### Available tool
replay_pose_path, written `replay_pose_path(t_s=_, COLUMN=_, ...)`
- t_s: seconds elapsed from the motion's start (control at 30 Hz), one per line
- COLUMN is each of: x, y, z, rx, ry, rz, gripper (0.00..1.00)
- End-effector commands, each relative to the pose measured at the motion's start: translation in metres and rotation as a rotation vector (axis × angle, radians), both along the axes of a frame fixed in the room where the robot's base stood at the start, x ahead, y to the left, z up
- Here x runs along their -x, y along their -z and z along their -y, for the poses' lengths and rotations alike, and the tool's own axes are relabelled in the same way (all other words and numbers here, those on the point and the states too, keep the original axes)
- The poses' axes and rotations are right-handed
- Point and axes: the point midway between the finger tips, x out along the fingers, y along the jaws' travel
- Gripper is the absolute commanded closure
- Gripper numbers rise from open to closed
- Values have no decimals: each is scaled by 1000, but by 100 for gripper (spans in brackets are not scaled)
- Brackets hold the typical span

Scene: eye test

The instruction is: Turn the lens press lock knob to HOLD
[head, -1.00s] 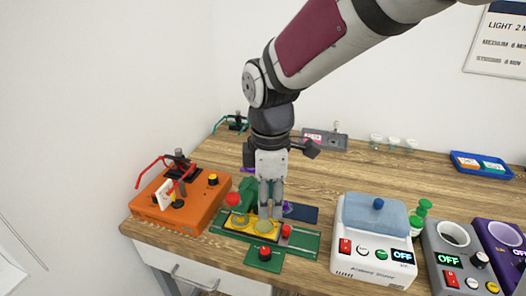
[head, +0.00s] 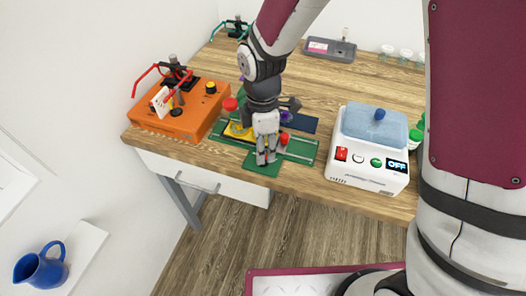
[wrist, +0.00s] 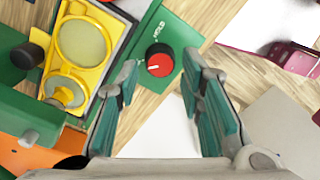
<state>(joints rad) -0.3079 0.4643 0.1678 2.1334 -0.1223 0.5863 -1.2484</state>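The lens press (head: 303,149) is a green base with a yellow lens frame, near the table's front edge; the frame also shows in the wrist view (wrist: 98,66). Its lock knob (wrist: 160,57) is red with a black rim and sits on a small green plate (head: 262,168). A short white line on the knob lies toward its lower left; the HOLD lettering is on the plate above the knob in the wrist view. My gripper (wrist: 161,78) is open, its fingers on either side of the knob's line; contact is not clear. In the head view my gripper (head: 266,157) hides the knob.
An orange device (head: 184,117) with red-handled arms stands left of the press. A white box with a blue lid (head: 372,127) stands at the right. A dark blue mat (head: 303,122) lies behind the press. The table's front edge is close to the plate.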

Motion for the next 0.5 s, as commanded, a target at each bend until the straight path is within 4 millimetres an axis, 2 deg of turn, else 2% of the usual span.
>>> replay_pose_path(t_s=0.2, x=1, y=23, z=0, rx=0, ry=-1, rz=-1, gripper=65)
replay_pose_path(t_s=0.5, x=1, y=27, z=0, rx=0, ry=1, rz=0, gripper=65)
